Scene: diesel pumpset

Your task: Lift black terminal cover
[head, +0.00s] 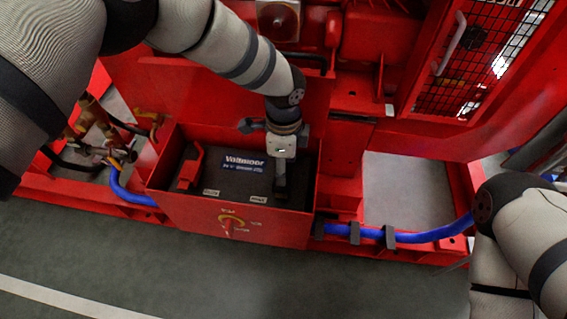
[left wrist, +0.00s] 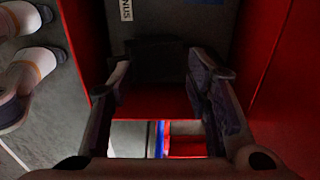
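A black battery (head: 243,174) with a blue label sits in a red open-topped box (head: 235,222) in the head view. My left gripper (head: 283,172) points down into the right end of this box and hides much of the black terminal cover there. In the left wrist view, the black terminal cover (left wrist: 158,60) is a dark block lying between the fingertips of my left gripper (left wrist: 160,78). The fingers are spread apart; dark shading hides whether either touches it. My right arm shows at the right edge of the head view, with its gripper out of view.
A red terminal cover (head: 191,168) stands at the battery's left end. The red box walls rise close around my left gripper. A rotary switch (head: 231,222) is on the front wall. Blue cable (head: 432,235) runs right of the box. Grey floor (head: 130,255) lies in front.

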